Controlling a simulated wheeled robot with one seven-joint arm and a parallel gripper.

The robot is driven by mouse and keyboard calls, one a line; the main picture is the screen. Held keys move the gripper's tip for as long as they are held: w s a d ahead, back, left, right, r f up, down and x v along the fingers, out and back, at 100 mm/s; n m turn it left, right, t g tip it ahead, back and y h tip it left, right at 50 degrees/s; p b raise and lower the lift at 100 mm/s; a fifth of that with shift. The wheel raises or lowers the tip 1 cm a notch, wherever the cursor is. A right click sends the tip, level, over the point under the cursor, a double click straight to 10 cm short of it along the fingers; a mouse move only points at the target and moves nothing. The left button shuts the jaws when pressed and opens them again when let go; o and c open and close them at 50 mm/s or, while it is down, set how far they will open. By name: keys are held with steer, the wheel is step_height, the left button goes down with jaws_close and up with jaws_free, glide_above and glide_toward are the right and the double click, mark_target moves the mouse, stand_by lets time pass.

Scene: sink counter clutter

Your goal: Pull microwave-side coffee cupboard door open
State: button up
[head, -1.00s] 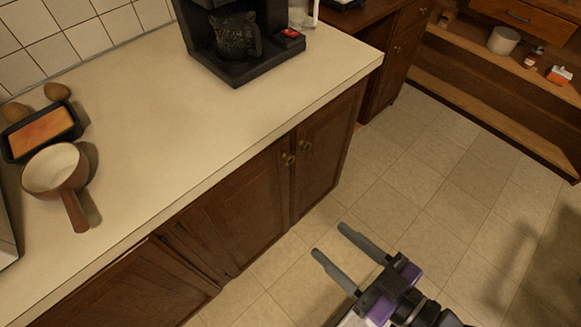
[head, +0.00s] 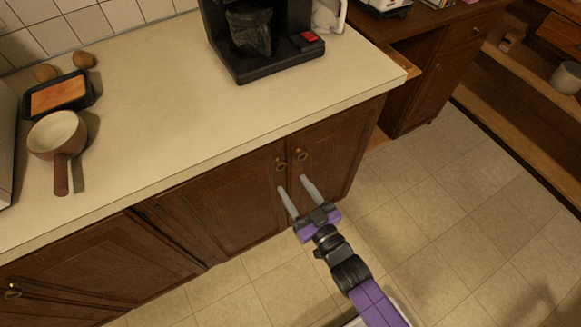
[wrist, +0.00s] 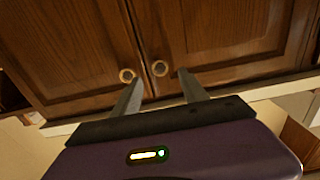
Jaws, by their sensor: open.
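Under the coffee maker counter are two brown wooden cupboard doors side by side, both shut: the left door (head: 225,205) and the right door (head: 335,150). Each has a round brass knob near their shared seam: the left knob (head: 281,165) and the right knob (head: 301,154). My gripper (head: 293,183) is open and empty in front of the doors, just below the knobs in the head view. The wrist view appears upside down. There one knob (wrist: 160,68) lies between the fingertips (wrist: 160,76), and the other (wrist: 127,75) lies just left of them. Contact is not visible.
A black coffee maker (head: 262,40) stands on the pale counter (head: 165,120). A brown saucepan (head: 57,140) and a filled baking tin (head: 58,95) sit at left. A grey appliance is cut off at the left edge. The tiled floor (head: 440,220) at right is clear.

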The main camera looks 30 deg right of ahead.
mark_target(282, 168)
steer(key=w, duration=0.6)
steer(key=shift+w, duration=0.4)
steer(key=shift+c, duration=0.2)
jaws_close()
stand_by(0.9)
